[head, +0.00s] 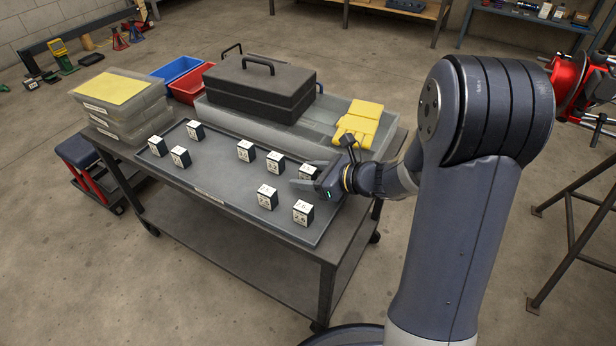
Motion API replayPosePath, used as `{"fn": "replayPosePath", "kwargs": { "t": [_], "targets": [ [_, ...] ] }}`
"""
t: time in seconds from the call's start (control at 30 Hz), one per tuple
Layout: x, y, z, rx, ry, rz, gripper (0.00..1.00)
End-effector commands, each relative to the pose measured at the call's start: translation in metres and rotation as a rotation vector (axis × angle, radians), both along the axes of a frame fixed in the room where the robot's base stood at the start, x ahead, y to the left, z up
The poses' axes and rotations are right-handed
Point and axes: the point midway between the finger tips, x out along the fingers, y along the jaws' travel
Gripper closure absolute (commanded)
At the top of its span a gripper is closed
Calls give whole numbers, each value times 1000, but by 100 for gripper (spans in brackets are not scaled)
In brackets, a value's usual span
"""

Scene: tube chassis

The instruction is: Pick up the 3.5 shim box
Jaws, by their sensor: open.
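Several small dark shim boxes with white labelled tops stand on a grey tray (222,176) on the cart. Their printed numbers are too small to read surely, so I cannot tell for certain which is the 3.5 shim box. My gripper (299,174) is open at the tray's right side, fingers pointing left. One shim box (306,170) shows between or just behind its fingers, partly hidden; I cannot tell whether they touch. Two more boxes stand in front, one left (267,197) and one right (303,212). Others stand at the middle (245,151) and left (180,156).
Behind the tray are a black case (258,85) with a raised handle and yellow gloves (360,122) on a clear bin. Stacked clear bins (122,105) stand at the left, near red and blue bins (178,70). The tray's front left area is bare.

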Motion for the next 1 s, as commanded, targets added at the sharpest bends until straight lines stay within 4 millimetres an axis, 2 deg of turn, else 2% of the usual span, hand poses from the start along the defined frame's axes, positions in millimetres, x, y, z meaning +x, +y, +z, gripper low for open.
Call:
{"fn": "replayPosePath", "kwargs": {
  "t": [0.07,0.63,0.87,1.0],
  "targets": [
    [0,0,0,0,0,0,51],
    [0,0,0,0,0,0,97],
    [0,0,2,-1,-1,0,98],
    [0,0,18,-1,-5,1,98]
  ]
}}
